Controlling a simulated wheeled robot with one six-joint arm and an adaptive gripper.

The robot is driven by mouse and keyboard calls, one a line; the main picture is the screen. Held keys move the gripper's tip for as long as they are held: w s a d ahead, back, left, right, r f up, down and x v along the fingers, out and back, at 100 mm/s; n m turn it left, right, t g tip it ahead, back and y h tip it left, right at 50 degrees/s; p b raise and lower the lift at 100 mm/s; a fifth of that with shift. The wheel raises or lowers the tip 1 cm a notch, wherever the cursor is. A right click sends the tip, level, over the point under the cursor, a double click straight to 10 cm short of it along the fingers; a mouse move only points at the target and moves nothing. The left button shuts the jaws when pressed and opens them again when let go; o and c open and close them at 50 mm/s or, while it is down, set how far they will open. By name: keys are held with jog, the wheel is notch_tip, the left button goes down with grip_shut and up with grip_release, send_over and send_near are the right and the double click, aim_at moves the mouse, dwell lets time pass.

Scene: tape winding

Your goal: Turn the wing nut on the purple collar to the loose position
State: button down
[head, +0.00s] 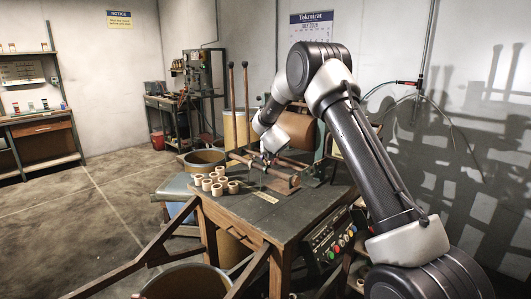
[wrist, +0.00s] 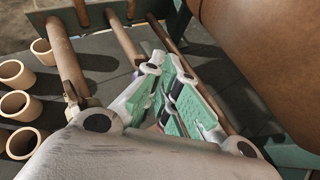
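My gripper (wrist: 162,72) reaches down over the winding shafts, with its green-padded fingers close together. Only a narrow dark gap shows between them, and I cannot tell whether anything is held there. In the head view my gripper (head: 267,158) is low over the bench-top winder, at its metal shaft (head: 245,160). A small purple patch (wrist: 113,126) shows beside the left finger in the wrist view; it may be part of the purple collar, mostly hidden by my gripper. I cannot make out the wing nut in either view.
Several cardboard cores (head: 215,184) stand on the bench (head: 258,215) left of the winder; some also show in the wrist view (wrist: 18,104). A large brown roll (wrist: 265,50) lies close to the right of my fingers. A button panel (head: 335,240) is on the bench's right side.

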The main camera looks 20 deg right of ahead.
jog(key=shift+w+d, duration=0.25)
jog(key=shift+d, duration=0.5)
jog(key=shift+w+d, duration=0.2)
dwell(0.6)
jog(key=shift+a, duration=0.15)
dwell(0.6)
jog(key=shift+a+f, duration=0.1)
jog(key=shift+a, duration=0.35)
